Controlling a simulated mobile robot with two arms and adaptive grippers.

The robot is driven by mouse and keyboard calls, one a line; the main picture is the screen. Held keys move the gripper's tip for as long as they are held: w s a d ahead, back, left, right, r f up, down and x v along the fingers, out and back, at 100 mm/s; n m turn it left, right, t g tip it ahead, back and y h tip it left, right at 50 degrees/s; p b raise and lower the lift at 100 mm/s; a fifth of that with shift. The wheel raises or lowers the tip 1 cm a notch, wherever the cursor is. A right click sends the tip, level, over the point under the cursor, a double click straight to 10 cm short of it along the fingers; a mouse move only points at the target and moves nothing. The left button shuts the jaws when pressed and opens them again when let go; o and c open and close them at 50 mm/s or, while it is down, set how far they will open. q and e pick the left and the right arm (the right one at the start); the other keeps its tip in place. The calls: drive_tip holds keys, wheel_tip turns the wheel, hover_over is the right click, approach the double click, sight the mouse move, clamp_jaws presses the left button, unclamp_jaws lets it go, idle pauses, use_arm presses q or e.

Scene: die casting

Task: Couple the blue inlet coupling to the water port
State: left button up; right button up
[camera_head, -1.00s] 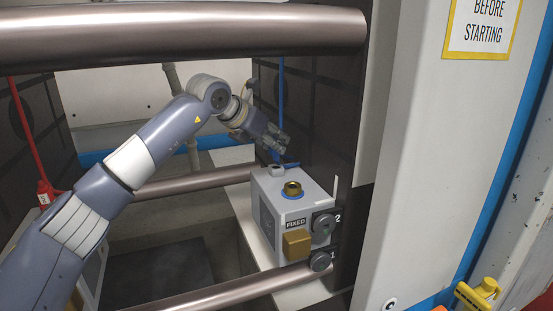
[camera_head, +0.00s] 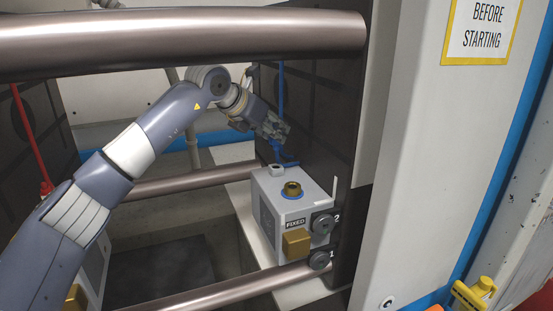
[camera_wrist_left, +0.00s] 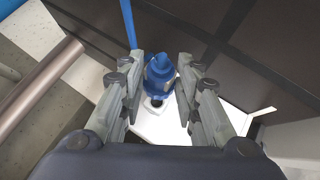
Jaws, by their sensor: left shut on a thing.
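My left gripper (camera_head: 272,132) is shut on the blue inlet coupling (camera_head: 279,153), behind and above the grey block marked FIXED (camera_head: 276,213). In the left wrist view the coupling (camera_wrist_left: 160,74) sits between the two fingers of the gripper (camera_wrist_left: 158,82), with the blue hose (camera_wrist_left: 129,22) nearby. The water port (camera_head: 292,189), a brass fitting with a blue ring, is on top of the block, nearer the camera than the coupling. The coupling and port are apart. My right gripper is not in view.
The block stands on a white ledge (camera_head: 241,195) against the dark platen (camera_head: 322,120). Thick tie bars cross above (camera_head: 185,38), behind (camera_head: 183,181) and in front (camera_head: 220,290). A small pale lug (camera_head: 276,170) sits at the block's rear. A red hose (camera_head: 29,140) hangs at left.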

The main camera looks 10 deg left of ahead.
use_arm(q)
drive_tip(key=s+d+b, duration=0.6)
drive_tip(key=s+b, duration=0.2)
drive_tip(key=shift+s, duration=0.4)
idle(1.1)
drive_tip(key=shift+r, duration=0.1)
drive_tip(key=shift+a+f+b, duration=0.1)
drive_tip(key=shift+f+b, duration=3.1)
drive_tip(key=shift+f, duration=0.25)
idle(1.5)
drive_tip(key=o, duration=1.2)
drive_tip(key=shift+o, duration=0.2)
